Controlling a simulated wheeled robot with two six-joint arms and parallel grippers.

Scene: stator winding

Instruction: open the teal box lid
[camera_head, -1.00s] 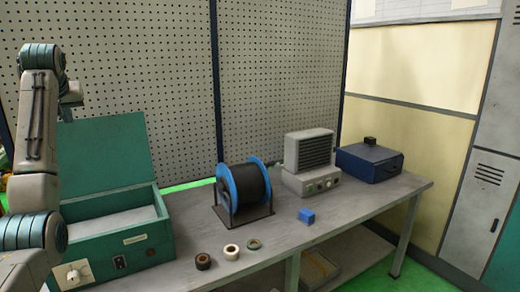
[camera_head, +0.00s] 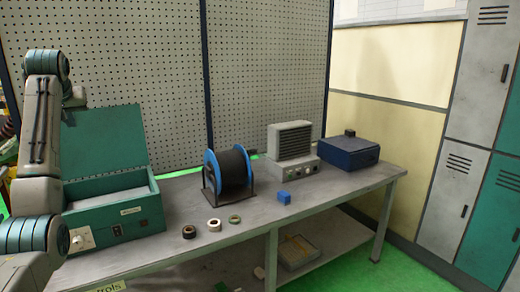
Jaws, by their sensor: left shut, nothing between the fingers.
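The teal box (camera_head: 122,221) sits on the left end of the bench, with a dial and a small dark switch on its front. Its lid (camera_head: 104,147) stands raised at the back, tilted a little backward, and the pale grey inside (camera_head: 110,198) shows. My left arm crosses in front of the box's left side and hides part of it and of the lid. My left gripper (camera_head: 75,97) shows only in part at the upper left, in front of the lid's upper left corner in the picture. It is shut and empty. My right gripper is out of view.
A tray (camera_head: 298,252) sits on the lower shelf.

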